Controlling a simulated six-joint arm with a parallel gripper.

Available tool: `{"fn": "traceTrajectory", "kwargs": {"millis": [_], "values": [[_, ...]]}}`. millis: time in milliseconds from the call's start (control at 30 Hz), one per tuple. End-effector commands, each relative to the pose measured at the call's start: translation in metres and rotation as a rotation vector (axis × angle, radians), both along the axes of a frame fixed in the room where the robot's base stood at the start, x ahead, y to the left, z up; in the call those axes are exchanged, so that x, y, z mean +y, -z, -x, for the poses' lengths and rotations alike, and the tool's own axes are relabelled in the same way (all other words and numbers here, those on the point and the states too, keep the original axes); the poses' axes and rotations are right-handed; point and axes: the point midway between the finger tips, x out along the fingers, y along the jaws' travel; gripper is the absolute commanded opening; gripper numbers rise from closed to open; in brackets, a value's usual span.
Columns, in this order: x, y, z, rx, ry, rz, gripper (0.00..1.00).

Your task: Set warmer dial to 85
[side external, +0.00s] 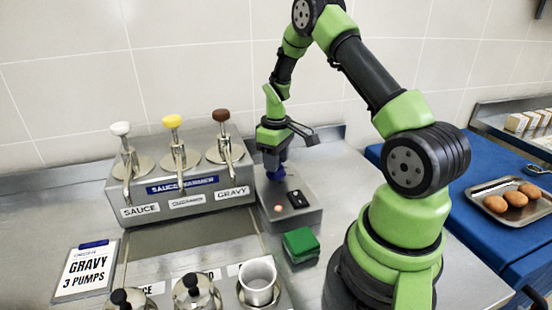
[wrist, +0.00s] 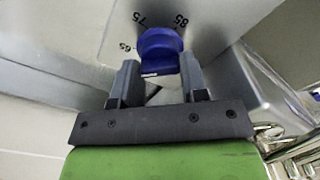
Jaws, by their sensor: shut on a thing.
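The blue warmer dial (wrist: 160,45) sits on the metal panel, with 65, 75 and 85 printed around it in the wrist view. The 75 and 85 are at its far side and the 65 at its left. A small white mark shows on the dial's near edge; I cannot tell which number the dial is set to. My gripper (wrist: 158,72) is shut on the dial, one finger on each side. In the side external view, my gripper (side external: 272,152) points down onto the blue dial (side external: 275,173) on the grey control box (side external: 305,216).
The sauce warmer (side external: 150,187) with several pumps stands left of the dial. The control box also has a black switch (side external: 298,198) and a reddish light (side external: 279,208). A green block (side external: 300,243) lies in front. A gravy order card (side external: 85,272) is at the left.

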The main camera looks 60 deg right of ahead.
Motion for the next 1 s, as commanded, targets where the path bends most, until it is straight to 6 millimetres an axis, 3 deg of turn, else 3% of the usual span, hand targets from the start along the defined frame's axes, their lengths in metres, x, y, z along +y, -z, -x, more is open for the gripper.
{"fn": "traceTrajectory", "kwargs": {"millis": [1000], "values": [[0.0000,-0.0002,0.0004,0.002,0.965,0.000,0.17]]}}
